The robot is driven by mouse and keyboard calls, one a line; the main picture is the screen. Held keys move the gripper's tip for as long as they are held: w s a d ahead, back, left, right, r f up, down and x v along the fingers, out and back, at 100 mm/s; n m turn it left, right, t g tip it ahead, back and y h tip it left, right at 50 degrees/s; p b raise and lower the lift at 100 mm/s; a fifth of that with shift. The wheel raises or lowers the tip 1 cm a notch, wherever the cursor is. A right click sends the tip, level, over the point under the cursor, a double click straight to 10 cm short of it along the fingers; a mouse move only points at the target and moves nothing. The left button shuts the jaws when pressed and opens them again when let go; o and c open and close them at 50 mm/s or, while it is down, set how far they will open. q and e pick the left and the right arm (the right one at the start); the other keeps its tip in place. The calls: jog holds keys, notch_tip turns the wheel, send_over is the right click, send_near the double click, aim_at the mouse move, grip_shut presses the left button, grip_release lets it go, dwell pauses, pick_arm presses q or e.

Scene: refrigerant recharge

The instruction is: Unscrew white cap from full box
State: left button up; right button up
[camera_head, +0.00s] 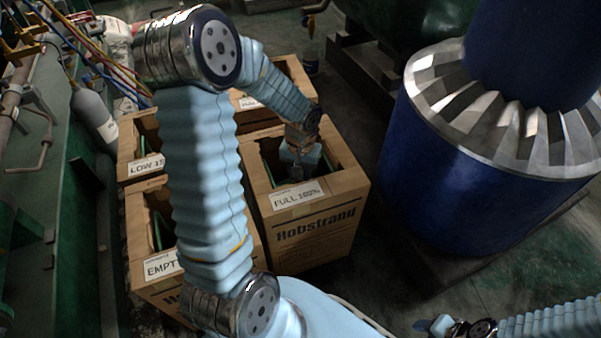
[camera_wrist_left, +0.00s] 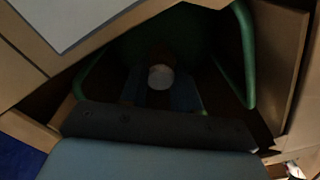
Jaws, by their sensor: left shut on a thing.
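The full box (camera_head: 318,222) is an open-topped cardboard box with a "FULL 100%" label, in the middle of the head view. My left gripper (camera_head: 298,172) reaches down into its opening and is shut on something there. In the left wrist view the white cap (camera_wrist_left: 161,77) shows as a small pale disc between the fingers, with green cylinder handle bars (camera_wrist_left: 246,55) around it. The wrist view is dark, so the finger contact is hard to make out. My right gripper (camera_head: 440,326) is at the bottom right of the head view, away from the boxes; its jaws are unclear.
Boxes marked "LOW" (camera_head: 146,167) and "EMPTY" (camera_head: 160,267) stand left of the full box, and another box is behind it. A large blue machine (camera_head: 440,190) stands to the right. Pipes, hoses and a grey bottle (camera_head: 94,115) are at the left.

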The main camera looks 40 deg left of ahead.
pick_arm(q)
jog(key=shift+f+n+b, duration=0.1)
jog(key=shift+n+b, duration=0.3)
jog(key=shift+n, duration=0.2)
jog(key=shift+n+b, duration=0.35)
jog(key=shift+n, duration=0.85)
jog(key=shift+n+b, duration=0.4)
jog(key=shift+n, duration=2.4)
jog(key=shift+r+p, duration=1.95)
jog(key=shift+r, duration=0.7)
